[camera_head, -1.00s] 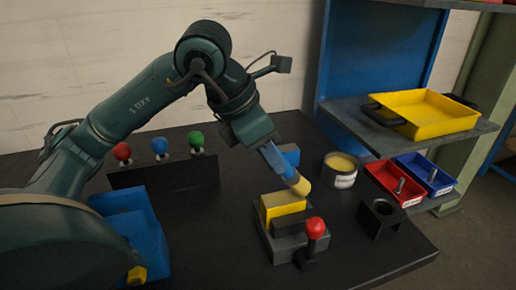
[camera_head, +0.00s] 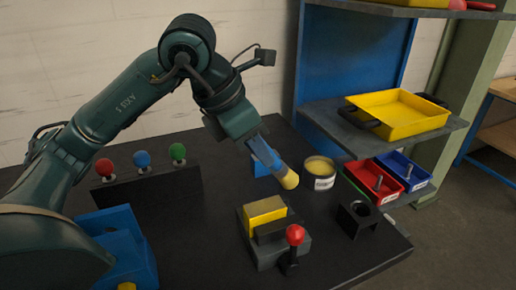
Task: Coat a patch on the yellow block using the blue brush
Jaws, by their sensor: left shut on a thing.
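My left gripper (camera_head: 250,137) is shut on the blue brush (camera_head: 266,154), above the table. The brush slants down to the right, and its pale yellow tip (camera_head: 290,180) is at the lower end. The yellow block (camera_head: 264,207) sits in a dark grey clamp (camera_head: 264,253) with a red-knobbed lever (camera_head: 295,237) in front. The brush tip appears above and to the right of the block, apart from it. Whether the block has a coated patch is too small to tell. My right gripper is not in view.
An open can (camera_head: 322,182) with yellow contents stands right of the brush tip. A black holder with a round hole (camera_head: 350,222) is nearer. Red (camera_head: 361,183) and blue (camera_head: 392,167) bins sit at right, below a shelf with a yellow tray (camera_head: 405,125). Colored knobs (camera_head: 142,158) stand at left.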

